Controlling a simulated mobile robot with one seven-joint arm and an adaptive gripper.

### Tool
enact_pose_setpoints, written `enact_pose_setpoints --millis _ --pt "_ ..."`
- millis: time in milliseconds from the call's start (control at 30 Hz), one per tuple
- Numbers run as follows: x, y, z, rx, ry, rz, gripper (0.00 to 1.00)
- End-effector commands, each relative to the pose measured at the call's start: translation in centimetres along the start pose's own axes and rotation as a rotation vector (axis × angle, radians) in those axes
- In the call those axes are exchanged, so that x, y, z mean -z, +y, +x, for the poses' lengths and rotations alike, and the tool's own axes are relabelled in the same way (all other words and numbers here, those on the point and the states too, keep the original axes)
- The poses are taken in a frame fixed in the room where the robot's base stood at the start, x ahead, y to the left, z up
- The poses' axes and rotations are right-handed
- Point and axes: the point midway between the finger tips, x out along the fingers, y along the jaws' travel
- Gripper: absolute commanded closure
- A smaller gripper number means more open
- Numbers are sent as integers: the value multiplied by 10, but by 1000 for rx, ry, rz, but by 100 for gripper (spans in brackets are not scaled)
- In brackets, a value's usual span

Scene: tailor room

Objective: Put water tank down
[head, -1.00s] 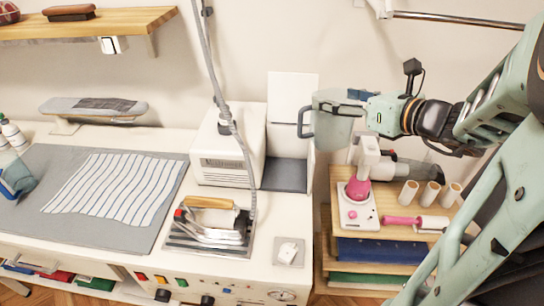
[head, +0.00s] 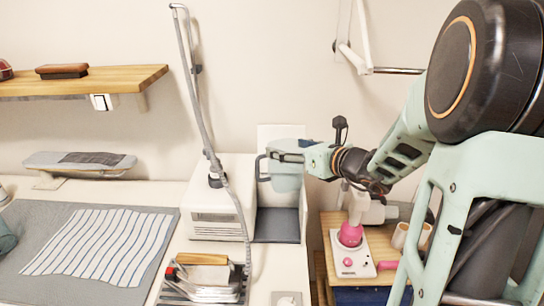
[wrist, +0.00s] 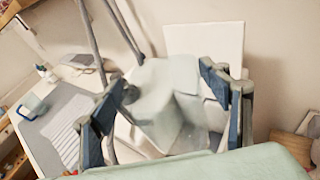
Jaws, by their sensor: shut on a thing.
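The water tank (head: 285,180) is a pale, translucent container with a handle on its left side. My gripper (head: 288,156) is shut on its upper part and holds it roughly upright, above the dark-floored bay (head: 277,226) beside the white steam station (head: 217,200). In the wrist view the tank (wrist: 165,108) shows between the two fingers, and parts of it are hard to make out. A white upright panel (head: 270,133) stands behind the tank. I cannot tell how far the tank's base is from the bay floor.
An iron (head: 207,280) rests on its stand in front of the station, and a grey hose rises from the station. A wooden side table (head: 328,225) with a pink-and-white device (head: 350,245) stands right. A striped cloth (head: 98,243) lies on the grey mat at left.

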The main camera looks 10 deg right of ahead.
Motion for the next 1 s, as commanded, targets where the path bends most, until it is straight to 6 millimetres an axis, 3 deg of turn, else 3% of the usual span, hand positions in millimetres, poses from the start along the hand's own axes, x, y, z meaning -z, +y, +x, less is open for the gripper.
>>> enact_pose_setpoints --millis 200,467,700,1000 --pt "20 -2 30 -2 -1 1 88" --pt "30 -3 46 -1 -1 1 88" --pt "57 -6 52 0 -1 1 88" --pt "58 -6 52 0 -2 -2 88"
